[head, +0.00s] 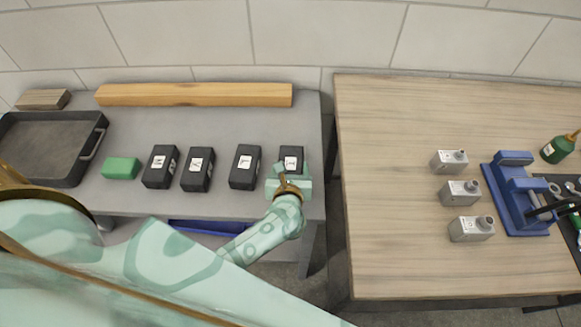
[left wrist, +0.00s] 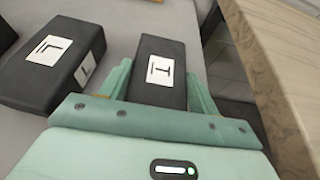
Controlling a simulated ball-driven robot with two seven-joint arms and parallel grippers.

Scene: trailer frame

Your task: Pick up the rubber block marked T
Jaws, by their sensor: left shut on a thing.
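The rubber block marked T (head: 291,155) is black with a white label, the rightmost in a row of black blocks on the grey bench. In the left wrist view the T block (left wrist: 160,68) stands between the two green fingers, its letter turned sideways. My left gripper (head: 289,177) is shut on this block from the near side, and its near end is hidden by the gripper. I cannot tell whether the block is clear of the bench. My right gripper is not in view.
Black blocks marked L (head: 245,167), Y (head: 198,170) and M (head: 160,167) stand to the left, with a green block (head: 121,168) and a dark tray (head: 45,178). A wooden beam (head: 195,101) lies behind. A wooden table (head: 385,200) is across a gap.

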